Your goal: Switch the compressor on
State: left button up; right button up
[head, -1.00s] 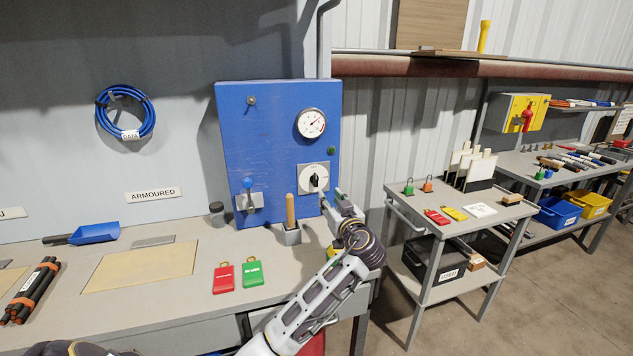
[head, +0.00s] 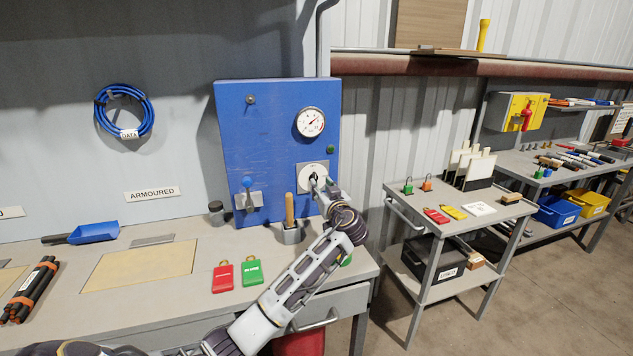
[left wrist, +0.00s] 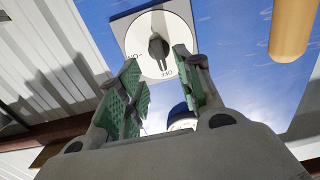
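The blue compressor panel (head: 275,125) stands upright at the back of the bench. Its rotary switch has a white plate (head: 305,173) and a black knob (left wrist: 158,50). In the left wrist view the ON and OFF marks show on the plate, with the knob's long grip lying roughly toward OFF. My left gripper (head: 319,184) is in front of the switch and partly hides the knob in the head view. In the left wrist view its green-padded fingers (left wrist: 160,90) are apart, with the knob just beyond the gap, not gripped. My right gripper is not in view.
A wooden handle (head: 289,208) stands in a grey holder left of my left gripper. A gauge (head: 310,122) and blue-handled valve (head: 248,190) are on the panel. Red (head: 223,277) and green (head: 252,272) tags lie on the bench. A trolley (head: 458,230) stands to the right.

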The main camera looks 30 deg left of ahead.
aim_at(316, 179)
pick_arm(q)
jog(key=x, duration=0.6)
jog(key=shift+c, duration=0.4)
grip_shut()
